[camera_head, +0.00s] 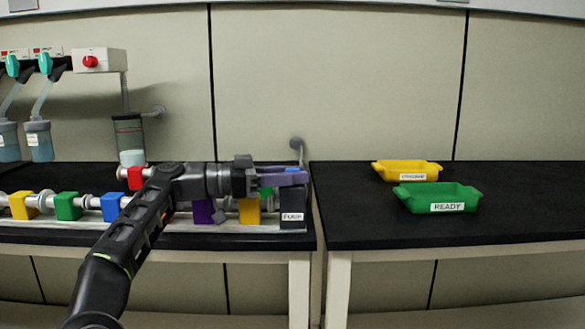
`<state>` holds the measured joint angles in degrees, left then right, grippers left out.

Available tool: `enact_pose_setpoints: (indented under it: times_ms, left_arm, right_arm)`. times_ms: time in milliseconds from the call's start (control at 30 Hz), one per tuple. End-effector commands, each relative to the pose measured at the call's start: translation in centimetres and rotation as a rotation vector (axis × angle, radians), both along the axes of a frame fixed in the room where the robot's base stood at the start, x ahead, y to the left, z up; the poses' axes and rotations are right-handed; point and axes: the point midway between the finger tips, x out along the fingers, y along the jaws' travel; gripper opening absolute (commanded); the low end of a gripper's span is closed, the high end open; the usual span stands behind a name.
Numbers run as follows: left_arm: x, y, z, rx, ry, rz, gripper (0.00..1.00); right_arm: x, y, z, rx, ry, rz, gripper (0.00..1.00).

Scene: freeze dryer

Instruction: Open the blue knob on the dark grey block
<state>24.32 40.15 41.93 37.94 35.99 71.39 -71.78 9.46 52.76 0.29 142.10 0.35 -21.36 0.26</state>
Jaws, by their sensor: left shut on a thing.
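The dark grey block (293,215), labelled "PUMP", stands at the right end of the row of blocks on the left bench. A small part of the blue knob (295,170) shows at the top of this block. My left gripper (290,178) reaches in from the left with its fingers at the top of the block. It is shut on the blue knob, and its fingers hide most of the knob. My right gripper is not in view.
Yellow (249,211), purple (203,212), blue (112,207), green (68,206) and red (136,179) blocks line the pipe rail. A green tray (437,207) labelled "READY" and a yellow tray (407,177) stand on the right bench. That bench is otherwise clear.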

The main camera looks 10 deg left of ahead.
Motion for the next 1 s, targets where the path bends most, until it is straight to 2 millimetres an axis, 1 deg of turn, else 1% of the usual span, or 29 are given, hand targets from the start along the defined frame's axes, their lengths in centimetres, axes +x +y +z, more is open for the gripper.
enact_pose_setpoints:
  times_ms: [233,267,500,800,867,1000]
  left_arm:
    - [0.0,0.0,0.1,-0.002,-0.002,0.002,0.00]
    - [0.0,0.0,0.1,-0.002,-0.002,0.002,0.31]
    - [0.0,0.0,0.0,-0.002,-0.001,0.001,0.50]
    - [-0.1,0.2,0.0,-0.001,0.000,0.002,0.50]
    - [-0.2,0.5,0.0,-0.001,0.000,0.003,0.50]
    - [-0.9,2.0,0.1,-0.001,0.000,0.003,0.50]
  right_arm:
    - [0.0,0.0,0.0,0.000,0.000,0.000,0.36]
    - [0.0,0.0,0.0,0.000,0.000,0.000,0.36]
    - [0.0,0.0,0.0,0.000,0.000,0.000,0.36]
    - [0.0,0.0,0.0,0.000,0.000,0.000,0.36]
    - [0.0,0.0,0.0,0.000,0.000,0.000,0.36]
    - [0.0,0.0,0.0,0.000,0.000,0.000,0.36]
